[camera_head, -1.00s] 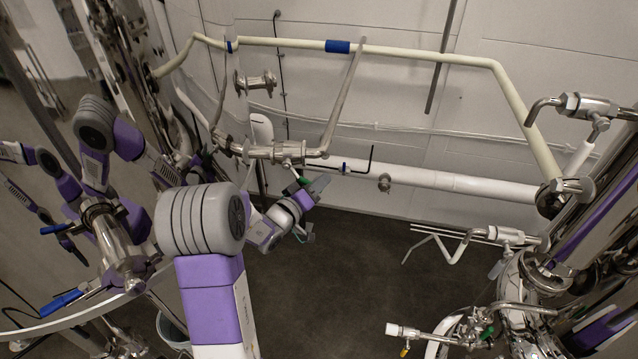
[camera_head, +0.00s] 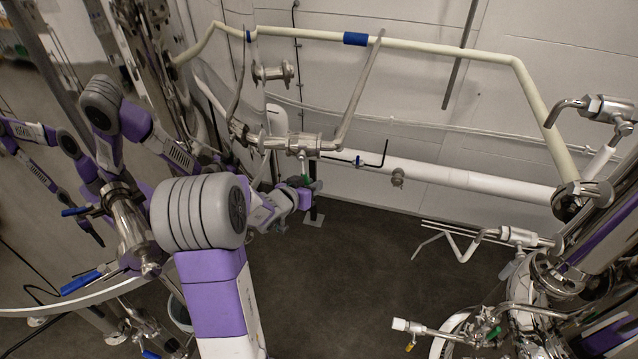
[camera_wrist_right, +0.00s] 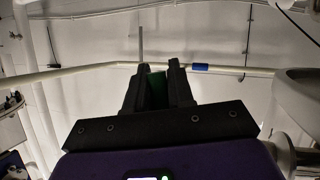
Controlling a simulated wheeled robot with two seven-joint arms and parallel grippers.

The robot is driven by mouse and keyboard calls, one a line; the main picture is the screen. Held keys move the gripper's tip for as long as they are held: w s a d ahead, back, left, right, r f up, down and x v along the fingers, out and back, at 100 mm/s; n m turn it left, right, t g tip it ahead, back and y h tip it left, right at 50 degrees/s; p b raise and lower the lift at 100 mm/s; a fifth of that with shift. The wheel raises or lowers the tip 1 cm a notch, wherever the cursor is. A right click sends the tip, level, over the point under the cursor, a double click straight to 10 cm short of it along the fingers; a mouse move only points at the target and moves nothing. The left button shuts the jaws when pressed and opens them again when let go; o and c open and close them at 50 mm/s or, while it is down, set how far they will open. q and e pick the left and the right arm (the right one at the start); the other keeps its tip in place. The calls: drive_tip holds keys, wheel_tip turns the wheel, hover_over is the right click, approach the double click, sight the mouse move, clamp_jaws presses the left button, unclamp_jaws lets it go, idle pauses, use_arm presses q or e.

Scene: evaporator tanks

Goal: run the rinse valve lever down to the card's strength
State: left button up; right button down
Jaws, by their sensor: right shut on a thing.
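My right gripper (camera_head: 312,187) is in the middle of the head view, just below a steel valve (camera_head: 303,143) on the pipework by the wall. A green piece (camera_head: 298,180), apparently the valve's lever handle, shows at the gripper. In the right wrist view, the two dark fingers of my right gripper (camera_wrist_right: 155,85) stand on either side of the green piece (camera_wrist_right: 154,88) and are shut on it. The lever's full length is hidden by the fingers. I cannot make out a card or a strength reading. My left gripper cannot be seen.
A cream pipe with a blue band (camera_head: 355,39) runs along the wall. A white pipe (camera_head: 450,180) lies lower. Steel fittings (camera_head: 515,236) stand at the right. A polished tank at the left carries blue handles (camera_head: 80,283) nearby. Dark floor (camera_head: 370,270) is open between.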

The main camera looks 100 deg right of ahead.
drive_tip(key=shift+w+d+f+m+t, duration=0.1)
drive_tip(key=shift+w+d+m+t, duration=0.1)
drive_tip(key=shift+w+m+t, duration=0.25)
drive_tip(key=shift+w+d+f+m+t, duration=0.15)
drive_tip(key=shift+w+m+t, duration=0.15)
drive_tip(key=shift+w, duration=0.2)
drive_tip(key=shift+r, duration=0.1)
drive_tip(key=c, duration=1.1)
unclamp_jaws()
drive_tip(key=shift+w, duration=0.1)
drive_tip(key=p+v, duration=0.1)
drive_tip(key=v, duration=0.6)
drive_tip(key=shift+w+a+r+p, duration=0.1)
drive_tip(key=shift+a+p, duration=0.1)
drive_tip(key=shift+p, duration=0.2)
